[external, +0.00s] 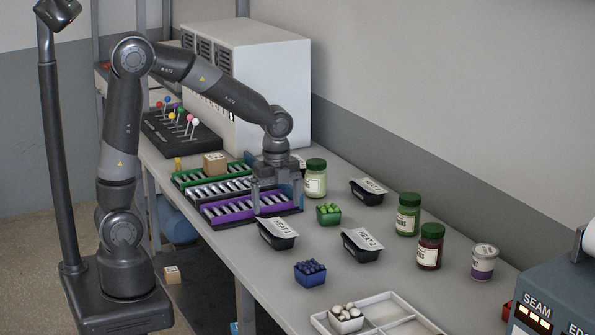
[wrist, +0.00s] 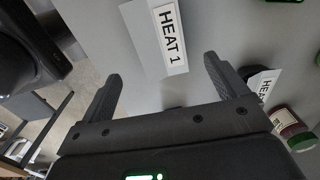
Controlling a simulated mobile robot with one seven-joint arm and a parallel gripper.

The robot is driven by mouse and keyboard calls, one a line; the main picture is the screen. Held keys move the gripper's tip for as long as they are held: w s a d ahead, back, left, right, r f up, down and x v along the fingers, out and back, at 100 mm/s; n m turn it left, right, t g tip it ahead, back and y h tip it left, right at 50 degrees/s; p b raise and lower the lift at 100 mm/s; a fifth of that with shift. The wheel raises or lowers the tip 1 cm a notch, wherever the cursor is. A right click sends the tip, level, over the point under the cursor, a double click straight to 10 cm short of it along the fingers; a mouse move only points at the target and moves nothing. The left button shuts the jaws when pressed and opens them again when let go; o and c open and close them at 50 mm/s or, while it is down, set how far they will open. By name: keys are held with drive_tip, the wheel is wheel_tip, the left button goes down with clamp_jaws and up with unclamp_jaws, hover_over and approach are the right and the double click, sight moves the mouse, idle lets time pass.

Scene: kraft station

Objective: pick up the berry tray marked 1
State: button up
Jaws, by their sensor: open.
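My gripper (external: 277,198) is open and empty, pointing down beside the right end of the purple-edged rack. In the wrist view its two fingers (wrist: 163,72) are spread apart. A black tray with a pale lid labelled HEAT 1 (external: 278,229) sits just in front of the gripper; its label (wrist: 170,32) shows beyond the fingertips in the wrist view. A blue tray of dark blue berries (external: 310,273) stands nearer the front edge. A green tray with green round pieces (external: 328,214) stands right of the gripper. I can read no number on either berry tray.
Another black tray (external: 362,245) and one farther back (external: 367,190) stand to the right. Lidded jars (external: 408,214) line the back. A white divided tray (external: 405,325) is at the front. Racks with rollers (external: 215,188) lie left, with a brown box (external: 215,163) on them.

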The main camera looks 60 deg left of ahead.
sight(276, 228)
wheel_tip(276, 228, down, 4)
drive_tip(key=shift+f, duration=0.15)
drive_tip(key=f, duration=0.5)
drive_tip(key=shift+w+a, duration=0.1)
drive_tip(key=shift+a, duration=0.3)
drive_tip(key=c, duration=1.1)
drive_tip(key=shift+r, duration=0.1)
drive_tip(key=shift+c, duration=0.2)
